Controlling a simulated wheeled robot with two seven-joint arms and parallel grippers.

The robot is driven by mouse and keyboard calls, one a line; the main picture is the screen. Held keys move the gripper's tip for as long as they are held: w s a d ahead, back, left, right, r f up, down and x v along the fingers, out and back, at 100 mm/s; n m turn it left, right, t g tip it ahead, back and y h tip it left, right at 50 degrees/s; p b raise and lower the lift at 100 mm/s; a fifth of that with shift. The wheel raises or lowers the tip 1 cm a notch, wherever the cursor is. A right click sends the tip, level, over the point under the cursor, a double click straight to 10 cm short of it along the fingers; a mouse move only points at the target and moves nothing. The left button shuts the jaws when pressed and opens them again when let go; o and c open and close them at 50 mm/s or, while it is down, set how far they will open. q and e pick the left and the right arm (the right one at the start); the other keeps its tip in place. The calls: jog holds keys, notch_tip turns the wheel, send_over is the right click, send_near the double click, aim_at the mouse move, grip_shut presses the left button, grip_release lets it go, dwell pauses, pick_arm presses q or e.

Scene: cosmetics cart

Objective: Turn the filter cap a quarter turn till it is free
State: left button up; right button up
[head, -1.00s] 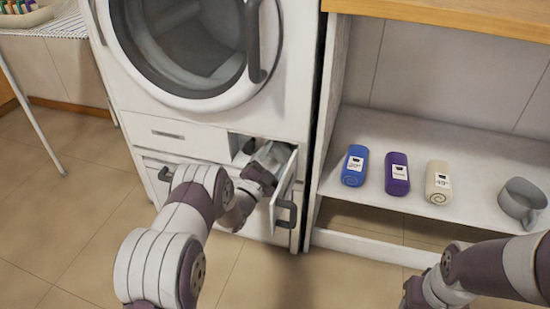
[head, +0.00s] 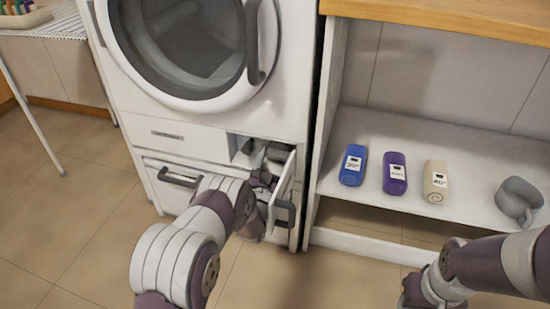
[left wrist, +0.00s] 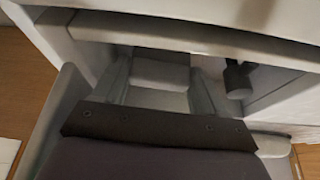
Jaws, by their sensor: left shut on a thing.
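My left gripper (head: 266,176) reaches into the open lower compartment of the white washing machine (head: 290,100). In the left wrist view its two grey fingers (left wrist: 158,88) are shut on the filter cap (left wrist: 160,74), a pale grey block between them. The hinged flap (head: 284,190) stands open just right of my gripper. My right gripper (head: 413,294) is at the bottom right, partly cut off, and its jaws cannot be made out.
A dark knob-like part (left wrist: 237,80) sits right of the cap inside the compartment. A shelf (head: 400,130) on the right holds a blue roll (head: 353,166), a purple roll (head: 395,174), a cream roll (head: 436,182) and a grey mug (head: 518,201). The floor in front is clear.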

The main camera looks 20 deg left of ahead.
pick_arm(q)
jog(key=shift+n, duration=0.3)
jog(key=o, duration=0.7)
